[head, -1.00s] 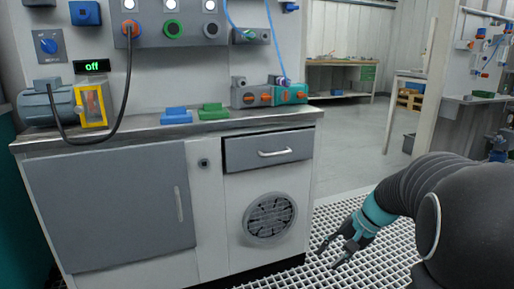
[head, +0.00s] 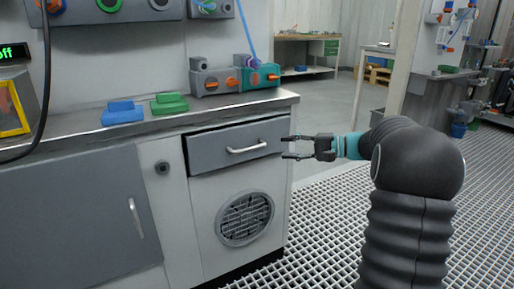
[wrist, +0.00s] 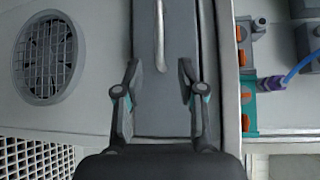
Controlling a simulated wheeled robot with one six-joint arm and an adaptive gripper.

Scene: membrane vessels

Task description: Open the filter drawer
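The filter drawer (head: 225,151) is a grey front under the counter top, with a pale bar handle (head: 247,147). It looks shut or nearly so, with a dark gap along its top edge. My gripper (head: 287,148) is level with the drawer, to the right of the handle, with its fingers apart and nothing between them. In the wrist view the drawer front (wrist: 165,100) lies between the open fingers of my gripper (wrist: 160,75), and the handle (wrist: 160,35) stands ahead of them. The gripper appears apart from the handle.
A round fan grille (head: 245,218) sits below the drawer. A grey cupboard door (head: 75,225) is to the left. Blue (head: 122,112) and green (head: 169,103) blocks and a grey-teal valve unit (head: 236,79) stand on the counter.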

